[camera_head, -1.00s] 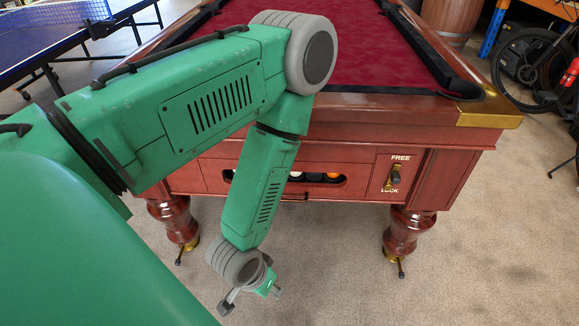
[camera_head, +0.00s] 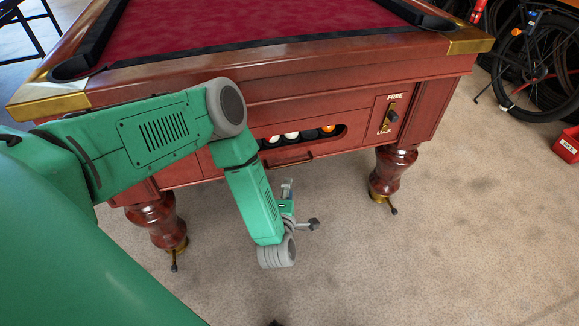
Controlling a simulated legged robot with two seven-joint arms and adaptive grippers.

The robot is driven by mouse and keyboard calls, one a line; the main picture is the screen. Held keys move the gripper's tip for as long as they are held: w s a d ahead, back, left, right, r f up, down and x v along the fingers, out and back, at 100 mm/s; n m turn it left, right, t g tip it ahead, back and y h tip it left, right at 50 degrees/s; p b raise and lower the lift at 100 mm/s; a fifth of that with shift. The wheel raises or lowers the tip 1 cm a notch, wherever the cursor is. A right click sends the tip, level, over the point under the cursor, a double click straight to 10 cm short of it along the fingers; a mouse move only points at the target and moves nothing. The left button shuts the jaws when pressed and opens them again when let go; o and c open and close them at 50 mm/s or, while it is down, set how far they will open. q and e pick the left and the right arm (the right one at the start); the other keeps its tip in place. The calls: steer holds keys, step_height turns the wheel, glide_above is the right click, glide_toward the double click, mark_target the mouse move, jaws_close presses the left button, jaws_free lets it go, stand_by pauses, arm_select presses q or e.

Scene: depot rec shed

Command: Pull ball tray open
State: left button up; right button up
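The ball tray (camera_head: 330,148) is a wooden front panel in the pool table, with a dark slot and a bar handle (camera_head: 290,162) below it. It looks flush with the table front, and its left part is hidden by my arm. Several balls (camera_head: 291,135) show in the slot. My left gripper (camera_head: 301,205) is below and in front of the handle, apart from it, with its fingers spread and nothing between them. A FREE/LOCK lever (camera_head: 392,116) is right of the tray; its exact setting is hard to read. My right gripper is not in view.
The pool table (camera_head: 290,60) stands on thick turned legs (camera_head: 394,172) with brass feet. The carpet (camera_head: 400,260) in front is clear. A bicycle (camera_head: 530,60) and a red box (camera_head: 567,145) are at the right.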

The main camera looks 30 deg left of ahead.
mark_target(291, 164)
arm_select(q)
steer(key=b+x, duration=0.3)
steer(key=x, duration=0.9)
steer(key=shift+w+a+f+b, duration=0.1)
steer(key=shift+w+a+b, duration=0.05)
steer(key=shift+a+b, duration=0.15)
steer(key=shift+d, duration=0.15)
jaws_close()
